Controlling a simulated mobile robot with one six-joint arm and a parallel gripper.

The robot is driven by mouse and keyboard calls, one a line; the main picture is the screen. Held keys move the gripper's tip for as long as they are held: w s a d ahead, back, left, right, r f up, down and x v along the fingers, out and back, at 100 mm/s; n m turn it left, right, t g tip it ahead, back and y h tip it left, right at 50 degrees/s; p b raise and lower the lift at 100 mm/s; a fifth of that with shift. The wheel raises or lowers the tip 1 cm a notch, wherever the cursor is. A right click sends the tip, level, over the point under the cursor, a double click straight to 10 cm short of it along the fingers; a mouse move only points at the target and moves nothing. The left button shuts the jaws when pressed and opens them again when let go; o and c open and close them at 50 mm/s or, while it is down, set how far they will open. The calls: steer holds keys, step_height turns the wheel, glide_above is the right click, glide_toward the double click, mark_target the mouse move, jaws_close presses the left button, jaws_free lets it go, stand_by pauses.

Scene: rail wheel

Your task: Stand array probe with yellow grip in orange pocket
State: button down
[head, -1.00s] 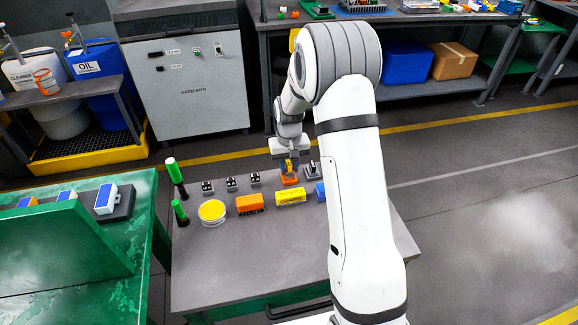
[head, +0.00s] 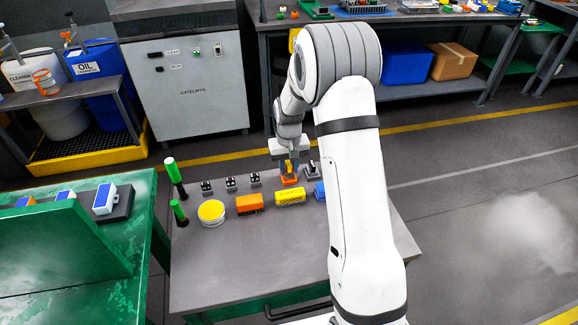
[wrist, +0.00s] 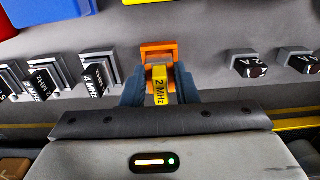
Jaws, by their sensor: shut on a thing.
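The orange pocket (wrist: 158,47) stands on the grey table, and its upper rim shows in the wrist view. It also shows in the head view (head: 290,180), directly below my gripper (head: 289,166). The array probe's yellow grip (wrist: 160,85), marked 2 MHz, is between the blue-grey fingers of my gripper (wrist: 159,92). My gripper is shut on it. The probe's lower end is at the orange pocket; the grip hides much of the pocket, so I cannot tell how deep it sits.
Other probes stand in grey holders on both sides, one marked 4 MHz (wrist: 95,78). The table's front is clear.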

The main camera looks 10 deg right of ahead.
steer(key=shift+f+b, duration=0.55)
steer(key=shift+f, duration=0.25)
steer(key=c, duration=1.1)
jaws_free()
steer(key=shift+o, duration=0.2)
steer(key=shift+r+b, duration=0.5)
steer(key=shift+r, duration=3.4)
steer(key=shift+d, duration=0.1)
